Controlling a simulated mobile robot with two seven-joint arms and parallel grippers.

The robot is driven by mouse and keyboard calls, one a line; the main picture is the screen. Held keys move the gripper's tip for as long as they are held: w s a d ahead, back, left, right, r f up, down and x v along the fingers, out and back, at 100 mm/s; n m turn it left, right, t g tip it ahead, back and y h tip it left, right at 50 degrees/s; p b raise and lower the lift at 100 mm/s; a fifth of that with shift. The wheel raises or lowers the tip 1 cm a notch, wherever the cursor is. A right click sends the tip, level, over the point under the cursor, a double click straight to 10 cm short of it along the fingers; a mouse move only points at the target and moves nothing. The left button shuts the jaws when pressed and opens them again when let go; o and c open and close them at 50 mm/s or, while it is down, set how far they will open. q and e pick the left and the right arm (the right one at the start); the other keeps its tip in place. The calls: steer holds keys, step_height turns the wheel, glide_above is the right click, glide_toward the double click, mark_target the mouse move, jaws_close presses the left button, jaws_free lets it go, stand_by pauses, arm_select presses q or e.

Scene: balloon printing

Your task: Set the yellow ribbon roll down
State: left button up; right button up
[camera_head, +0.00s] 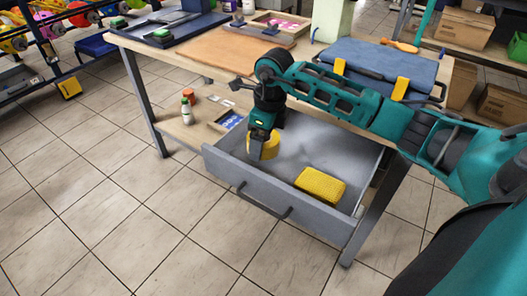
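The yellow ribbon roll (272,149) is at my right gripper (262,150), in the left part of the open drawer (244,181). The gripper points down and its fingers overlap the roll, so it looks shut on it. The fingers hide part of the roll. I cannot tell whether the roll touches the drawer floor. My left gripper is not in view.
A yellow block (320,186) lies in the drawer's right part; drawer floor between is clear. A white-green bottle (187,111) and an orange jar (189,95) stand on the lower shelf. A blue case (373,67) lies on the tabletop behind my arm.

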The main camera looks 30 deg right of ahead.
step_height(320, 180, down, 4)
steer(key=shift+f+b, duration=0.1)
steer(key=shift+b, duration=0.3)
steer(key=shift+f, duration=0.15)
steer(key=o, duration=0.9)
steer(key=shift+c, duration=0.2)
steer(key=shift+r, duration=0.2)
steer(key=shift+r, duration=0.35)
step_height(320, 180, up, 11)
steer(key=s+p, duration=0.1)
steer(key=p, duration=0.1)
steer(key=shift+s+d+r+p, duration=0.15)
steer(key=shift+d+p, duration=0.2)
steer(key=shift+d, duration=0.05)
